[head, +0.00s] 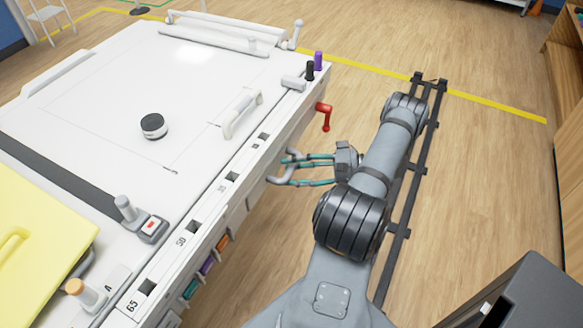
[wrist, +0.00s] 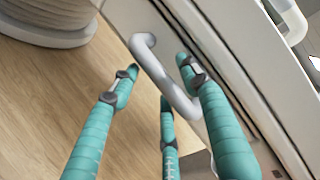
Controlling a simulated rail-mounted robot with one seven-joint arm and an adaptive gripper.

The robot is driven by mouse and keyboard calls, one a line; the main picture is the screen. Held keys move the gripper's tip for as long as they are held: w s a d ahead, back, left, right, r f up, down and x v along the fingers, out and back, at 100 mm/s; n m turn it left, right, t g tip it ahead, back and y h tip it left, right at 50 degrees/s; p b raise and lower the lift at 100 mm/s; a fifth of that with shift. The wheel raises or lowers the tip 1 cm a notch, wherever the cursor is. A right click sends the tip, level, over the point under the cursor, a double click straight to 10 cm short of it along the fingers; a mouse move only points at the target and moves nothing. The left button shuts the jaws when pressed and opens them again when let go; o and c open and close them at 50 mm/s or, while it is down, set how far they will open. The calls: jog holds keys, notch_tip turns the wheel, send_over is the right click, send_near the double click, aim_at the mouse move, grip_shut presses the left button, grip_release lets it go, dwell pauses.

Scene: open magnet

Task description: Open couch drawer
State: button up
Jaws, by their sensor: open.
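The couch (head: 90,80) is the long white-topped unit on the left in the head view. A grey bar handle (wrist: 158,70) stands out from its pale side panel (wrist: 205,60) in the wrist view. The handle also shows in the head view (head: 273,180), partly behind the fingers. My gripper (head: 288,171) has teal fingers and is open at the couch's side. In the wrist view its fingertips (wrist: 158,72) lie around the handle, with fingers on both sides of it. Whether they touch it cannot be told. The drawer's outline is not clear from above.
A red crank handle (head: 324,116) juts from the couch side beyond my gripper. Purple and black knobs (head: 314,65) stand on the edge above it. A dark rail (head: 410,180) runs along the floor on the right. Open wooden floor (head: 490,170) lies beyond the rail.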

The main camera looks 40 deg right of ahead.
jog(key=shift+w+a, duration=0.2)
jog(key=shift+c, duration=0.4)
grip_shut()
dwell(0.6)
